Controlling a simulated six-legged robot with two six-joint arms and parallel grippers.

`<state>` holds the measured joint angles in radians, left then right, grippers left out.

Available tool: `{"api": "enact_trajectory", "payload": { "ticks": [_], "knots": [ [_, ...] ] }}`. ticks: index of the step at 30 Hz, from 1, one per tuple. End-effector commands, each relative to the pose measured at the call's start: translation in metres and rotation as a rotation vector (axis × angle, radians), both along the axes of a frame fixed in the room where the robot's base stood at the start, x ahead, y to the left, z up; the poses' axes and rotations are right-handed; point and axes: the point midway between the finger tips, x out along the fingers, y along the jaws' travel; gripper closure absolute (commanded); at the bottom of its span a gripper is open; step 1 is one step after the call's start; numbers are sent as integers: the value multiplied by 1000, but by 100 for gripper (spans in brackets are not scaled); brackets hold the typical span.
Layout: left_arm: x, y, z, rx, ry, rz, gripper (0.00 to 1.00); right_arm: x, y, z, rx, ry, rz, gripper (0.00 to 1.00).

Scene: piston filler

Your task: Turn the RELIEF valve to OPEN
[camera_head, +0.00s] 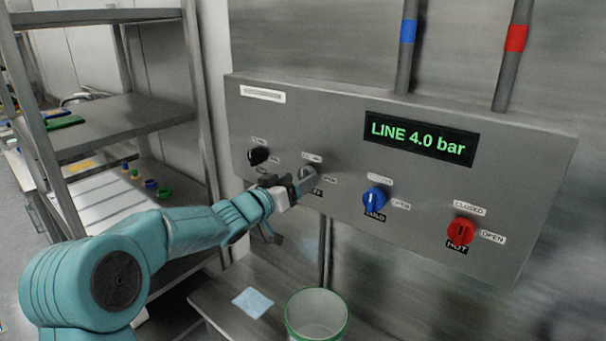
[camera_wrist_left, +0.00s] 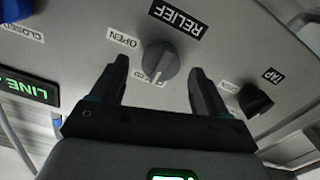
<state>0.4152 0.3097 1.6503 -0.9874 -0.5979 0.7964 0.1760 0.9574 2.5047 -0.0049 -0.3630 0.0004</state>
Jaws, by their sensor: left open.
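The RELIEF valve (camera_wrist_left: 160,62) is a grey round knob with a white pointer line. In the left wrist view the picture is turned over, with the RELIEF label (camera_wrist_left: 180,18) above the knob and the OPEN label (camera_wrist_left: 123,37) to its left. The pointer line aims down toward a partly hidden label, away from OPEN. My left gripper (camera_wrist_left: 157,80) is open, its two fingers on either side of the knob with gaps visible; contact is not seen. In the head view my left gripper (camera_head: 298,187) is at the grey knob (camera_head: 309,172), partly covering it.
A black TAP knob (camera_head: 258,156) is left of RELIEF. A blue COLD knob (camera_head: 375,199) and red HOT knob (camera_head: 460,231) are to the right. The display (camera_head: 419,139) reads LINE 4.0 bar. A green-rimmed bucket (camera_head: 317,314) stands below; a shelf rack (camera_head: 118,118) is left.

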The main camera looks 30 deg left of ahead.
Motion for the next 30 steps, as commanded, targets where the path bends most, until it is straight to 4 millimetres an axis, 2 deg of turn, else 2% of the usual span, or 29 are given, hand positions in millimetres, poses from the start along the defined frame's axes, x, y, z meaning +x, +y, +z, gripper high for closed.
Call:
{"api": "enact_trajectory", "payload": {
  "ticks": [3,6,16,17,21,22,30],
  "knots": [
    [18,-1,1,0,1,-1,25,0,0,6,0,0,0,57],
    [26,-1,1,1,0,0,25,0,0,7,0,0,0,57],
    [30,-1,0,1,0,1,25,0,0,7,0,0,0,57],
    [30,-1,0,1,0,1,32,0,0,7,0,0,0,57],
    [30,-1,0,1,0,1,77,0,0,7,0,0,0,57],
    [30,-1,0,1,0,1,81,0,0,7,0,0,0,57],
    [30,-1,-1,21,-2,0,81,0,0,5,0,0,0,57]
  ]
}}
